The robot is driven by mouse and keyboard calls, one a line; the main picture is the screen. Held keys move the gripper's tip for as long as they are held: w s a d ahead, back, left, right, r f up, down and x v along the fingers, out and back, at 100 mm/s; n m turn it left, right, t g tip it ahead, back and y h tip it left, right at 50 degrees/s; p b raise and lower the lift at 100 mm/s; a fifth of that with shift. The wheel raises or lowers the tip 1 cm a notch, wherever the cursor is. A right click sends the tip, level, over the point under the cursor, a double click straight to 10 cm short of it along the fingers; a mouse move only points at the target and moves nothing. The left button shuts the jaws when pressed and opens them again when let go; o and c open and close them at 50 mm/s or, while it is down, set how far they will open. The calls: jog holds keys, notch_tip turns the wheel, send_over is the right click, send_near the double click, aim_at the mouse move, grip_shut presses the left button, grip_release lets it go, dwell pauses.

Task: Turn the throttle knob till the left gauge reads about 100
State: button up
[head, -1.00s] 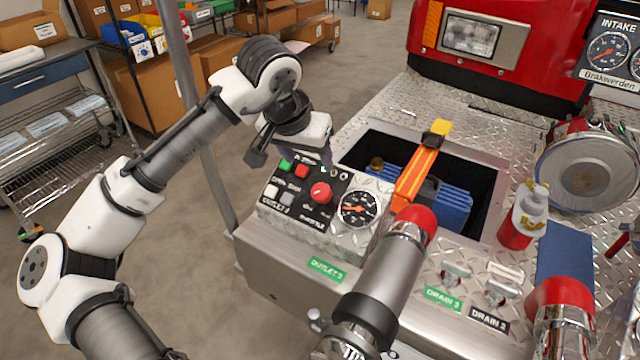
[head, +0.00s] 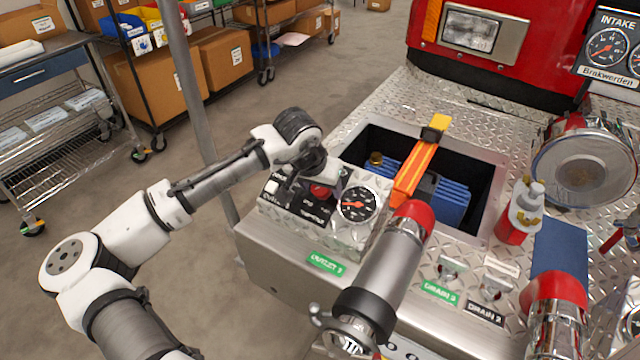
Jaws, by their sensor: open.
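The red throttle knob (head: 320,190) is on the black control panel (head: 316,209), just left of a round panel gauge (head: 357,204) with a red needle. My gripper (head: 322,184) is open over the knob, very close to it. My wrist hides the knob's upper part and some panel buttons. I cannot tell whether the fingers touch the knob. Another gauge (head: 607,48) is on the Intake plate at the upper right, left of a partly cut-off one. Gauge numbers are too small to read surely.
A recessed bay with a blue box (head: 447,200) and an orange strap (head: 415,172) lies right of the panel. A red-topped metal pipe (head: 385,268) rises in front. A grey pole (head: 190,100) stands behind my arm. Open floor lies to the left.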

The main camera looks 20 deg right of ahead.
jog(key=c, duration=1)
jog(key=shift+o, duration=0.2)
jog(key=shift+m, duration=0.3)
jog(key=m, duration=0.3)
jog(key=shift+s+f+m+t+b, duration=0.1)
jog(key=shift+m+t+b, duration=0.2)
jog(key=shift+m, duration=0.1)
jog(key=m+b, duration=0.1)
jog(key=m, duration=0.3)
jog(key=shift+t, duration=0.4)
jog(key=m+b, duration=0.2)
jog(key=m, duration=0.2)
jog(key=shift+f+m, duration=0.1)
jog(key=shift+m, duration=0.3)
jog(key=m+b, duration=0.2)
jog(key=m, duration=0.2)
jog(key=shift+s+t+h, duration=0.1)
jog(key=shift+t+h, duration=0.2)
jog(key=shift+t, duration=0.1)
jog(key=shift+m, duration=0.3)
